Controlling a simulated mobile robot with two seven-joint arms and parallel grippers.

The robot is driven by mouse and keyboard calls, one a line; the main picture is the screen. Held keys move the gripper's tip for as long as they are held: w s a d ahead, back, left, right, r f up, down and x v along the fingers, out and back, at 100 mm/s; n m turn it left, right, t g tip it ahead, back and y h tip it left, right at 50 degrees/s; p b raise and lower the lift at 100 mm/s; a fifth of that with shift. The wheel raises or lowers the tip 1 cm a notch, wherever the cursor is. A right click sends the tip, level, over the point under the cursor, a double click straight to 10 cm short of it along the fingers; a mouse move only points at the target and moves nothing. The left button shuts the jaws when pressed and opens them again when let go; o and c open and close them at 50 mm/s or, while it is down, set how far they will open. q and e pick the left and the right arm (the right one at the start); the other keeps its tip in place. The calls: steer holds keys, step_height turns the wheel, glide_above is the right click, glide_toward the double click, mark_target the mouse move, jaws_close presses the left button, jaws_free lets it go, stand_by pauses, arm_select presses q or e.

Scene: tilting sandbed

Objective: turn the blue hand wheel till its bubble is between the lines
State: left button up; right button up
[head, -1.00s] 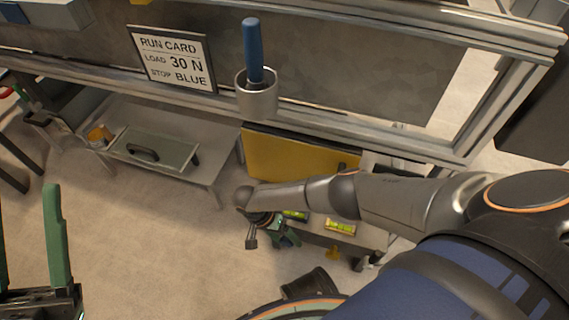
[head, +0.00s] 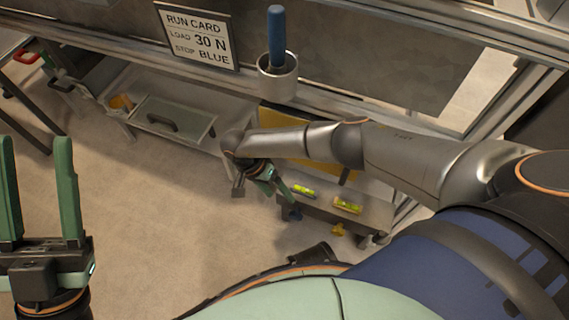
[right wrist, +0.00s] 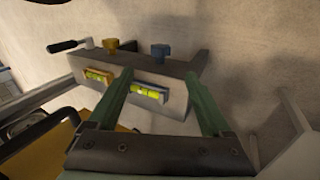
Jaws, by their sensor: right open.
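The blue hand wheel (head: 293,214) sits on the near side of a grey block with two level vials; it also shows in the right wrist view (right wrist: 160,52). The vial nearest it is yellow-green (head: 303,191), also seen in the right wrist view (right wrist: 148,91); its bubble's place between the lines is too small to tell. My right gripper (right wrist: 160,75) is open and empty, its fingers pointing at the block, with the blue wheel beyond them and apart. My left gripper (head: 35,142) is open and empty at the far left, away from the block.
A yellow hand wheel (head: 338,229) and a second vial (head: 347,206) are beside the blue ones. A black-handled crank (right wrist: 68,46) stands out from the block's end. A rail with a cup (head: 278,78) and run card (head: 197,35) crosses above.

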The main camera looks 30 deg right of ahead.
steer(key=shift+w+a+r, duration=0.15)
steer(key=shift+a+r, duration=0.05)
steer(key=shift+r, duration=0.2)
